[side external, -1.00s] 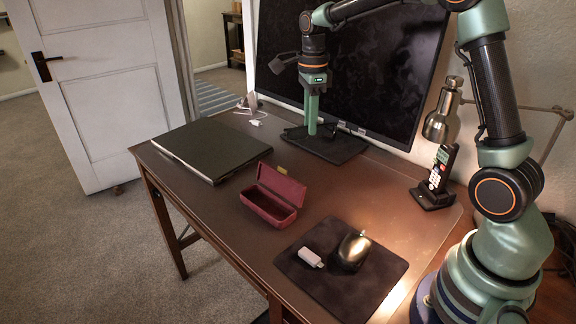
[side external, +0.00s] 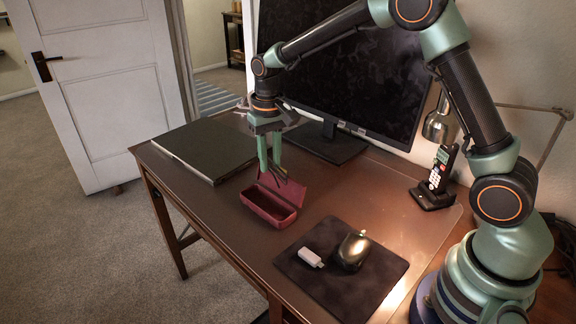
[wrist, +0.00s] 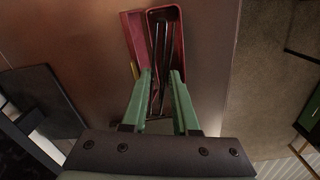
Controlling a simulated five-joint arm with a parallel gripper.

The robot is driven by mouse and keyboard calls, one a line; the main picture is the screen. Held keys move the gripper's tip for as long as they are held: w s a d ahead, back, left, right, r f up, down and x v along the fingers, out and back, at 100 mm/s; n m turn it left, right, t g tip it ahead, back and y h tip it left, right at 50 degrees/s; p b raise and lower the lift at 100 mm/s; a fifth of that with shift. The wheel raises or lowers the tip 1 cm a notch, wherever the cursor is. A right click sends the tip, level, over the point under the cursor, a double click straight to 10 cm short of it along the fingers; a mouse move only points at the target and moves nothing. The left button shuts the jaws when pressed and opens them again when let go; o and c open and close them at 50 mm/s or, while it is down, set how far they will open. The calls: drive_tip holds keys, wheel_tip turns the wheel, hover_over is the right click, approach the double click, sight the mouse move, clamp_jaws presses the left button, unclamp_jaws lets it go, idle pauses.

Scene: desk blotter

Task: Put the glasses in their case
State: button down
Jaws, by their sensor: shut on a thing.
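The red glasses case (side external: 268,208) lies open on the desk, and its lid and tray also show in the wrist view (wrist: 133,36). My gripper (side external: 271,176) is above the case with its fingers pointing down. It is shut on the dark folded glasses (wrist: 157,62), which show as thin dark bars between the fingers (wrist: 160,78) in the wrist view. In that view the glasses overlap the case's tray and run lengthwise along it. In the side view only a small dark part of the glasses shows by the fingertips. Whether they touch the case floor is unclear.
A closed dark laptop (side external: 208,148) lies left of the case. A black mouse (side external: 353,250) and a white USB stick (side external: 311,257) are on the mouse pad (side external: 330,293) in front. A monitor (side external: 345,75) and a phone (side external: 438,176) stand behind.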

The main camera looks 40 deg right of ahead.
drive_tip(key=shift+a+f+n, duration=0.25)
drive_tip(key=shift+f+n, duration=0.25)
drive_tip(key=shift+f, duration=0.85)
drive_tip(key=shift+a+f+n, duration=0.2)
drive_tip(key=shift+f+n, duration=0.3)
drive_tip(key=shift+f, duration=0.8)
drive_tip(key=shift+a+f+n, duration=0.25)
drive_tip(key=shift+f+n, duration=0.25)
drive_tip(key=shift+f, duration=0.85)
drive_tip(key=c, duration=0.6)
unclamp_jaws()
drive_tip(key=shift+r, duration=0.15)
drive_tip(key=shift+r, duration=2.9)
